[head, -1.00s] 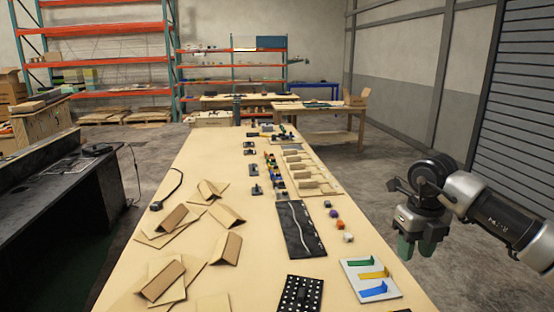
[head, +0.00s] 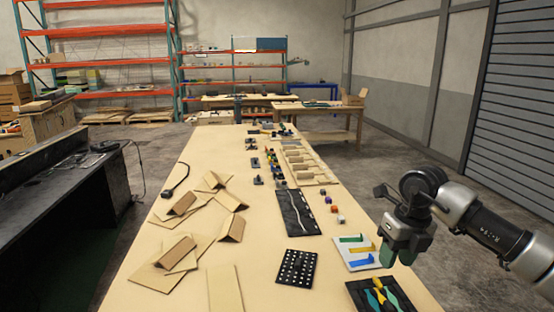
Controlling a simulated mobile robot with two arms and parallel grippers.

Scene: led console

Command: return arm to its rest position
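My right gripper (head: 403,252) hangs from the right arm, which comes in from the right edge of the head view. Its two green-tipped fingers point down with a gap between them, and I see nothing held there. In the picture it overlaps the right edge of the long wooden table (head: 222,258), just right of a white board with green, yellow and blue pieces (head: 352,261). Its exact height over the table is hard to tell. My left gripper is not in view.
A black tray with coloured tools (head: 352,292) lies at the near right. A black perforated plate (head: 298,268), a black panel with a pale wavy line (head: 288,212) and several folded cardboard pieces (head: 177,252) lie on the table. Open floor lies to its right.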

